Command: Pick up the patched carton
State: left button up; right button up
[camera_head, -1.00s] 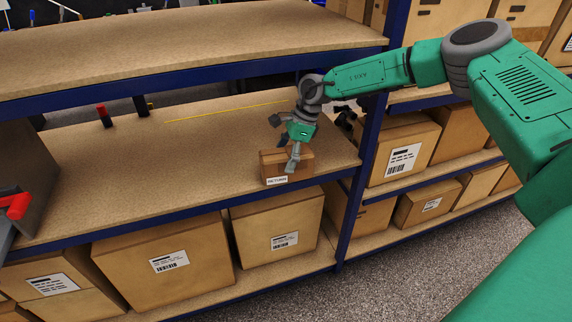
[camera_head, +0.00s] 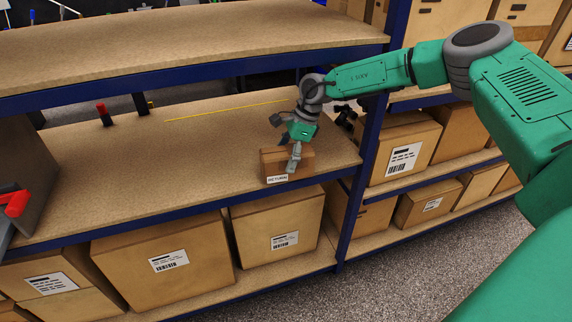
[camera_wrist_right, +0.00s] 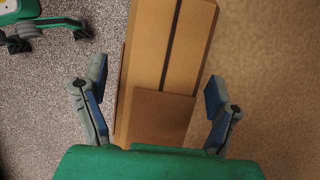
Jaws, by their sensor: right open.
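The patched carton (camera_head: 301,163) is a small brown box near the front right edge of the middle shelf, with a white label on its front. In the right wrist view the carton (camera_wrist_right: 180,45) has a dark stripe along its top and a darker square patch at its near end. My right gripper (camera_head: 288,157) is above and around the carton in the head view. In the right wrist view its fingers (camera_wrist_right: 157,97) are open, one on each side of the carton, with visible gaps. My left gripper is not seen in the head view.
The middle shelf (camera_head: 190,150) is mostly bare left of the carton. The upper shelf (camera_head: 180,45) and a blue upright (camera_head: 368,150) are close to my right arm. Larger cartons (camera_head: 165,255) stand on the shelf below. A black object (camera_head: 346,120) lies behind the gripper.

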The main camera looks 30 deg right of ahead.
jog(key=shift+d, duration=0.15)
jog(key=shift+d, duration=0.1)
jog(key=c, duration=1.6)
jog(key=shift+c, duration=0.2)
